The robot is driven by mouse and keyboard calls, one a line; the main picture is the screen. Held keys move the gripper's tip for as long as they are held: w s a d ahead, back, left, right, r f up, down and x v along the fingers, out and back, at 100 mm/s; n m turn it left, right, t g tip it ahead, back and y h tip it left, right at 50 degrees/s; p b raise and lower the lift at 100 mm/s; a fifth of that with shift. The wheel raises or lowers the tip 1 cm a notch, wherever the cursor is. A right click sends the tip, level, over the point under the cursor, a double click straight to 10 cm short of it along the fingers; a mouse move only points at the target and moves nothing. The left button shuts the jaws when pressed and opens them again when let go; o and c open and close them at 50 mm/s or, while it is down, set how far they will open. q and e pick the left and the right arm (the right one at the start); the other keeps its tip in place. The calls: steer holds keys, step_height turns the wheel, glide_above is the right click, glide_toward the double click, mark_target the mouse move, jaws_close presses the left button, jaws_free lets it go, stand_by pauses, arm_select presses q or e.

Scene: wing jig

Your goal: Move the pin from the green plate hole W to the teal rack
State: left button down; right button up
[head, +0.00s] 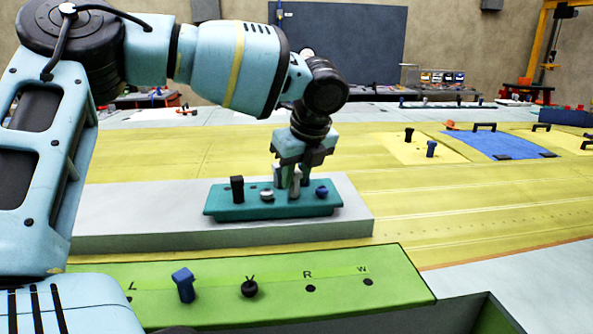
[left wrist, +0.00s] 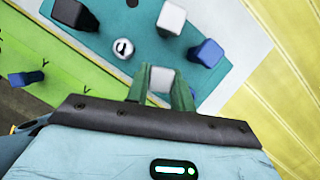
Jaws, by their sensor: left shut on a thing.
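The green plate (head: 215,268) lies in front. Its hole W (head: 368,282) is empty. The teal rack (head: 222,209) stands behind it on a pale grey block and also shows in the left wrist view (left wrist: 100,38). My left gripper (head: 291,180) is over the right half of the rack, pointing down. Its green fingers (left wrist: 161,88) are shut on a light grey pin (left wrist: 161,78), whose lower end is at the rack's top; I cannot tell whether it is seated. My right gripper is not in view.
The rack also bears a black pin (head: 237,188), a silver round-topped pin (head: 267,194), a blue pin (head: 321,191) and a white-topped pin (left wrist: 171,18). The plate bears a blue pin (head: 184,285) and a black ball-topped pin (head: 249,288). Hole R (head: 311,288) is empty.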

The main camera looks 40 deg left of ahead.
arm_select(q)
steer(key=shift+f, duration=0.35)
steer(key=c, duration=1.1)
jaws_free()
steer(key=shift+v, duration=3.95)
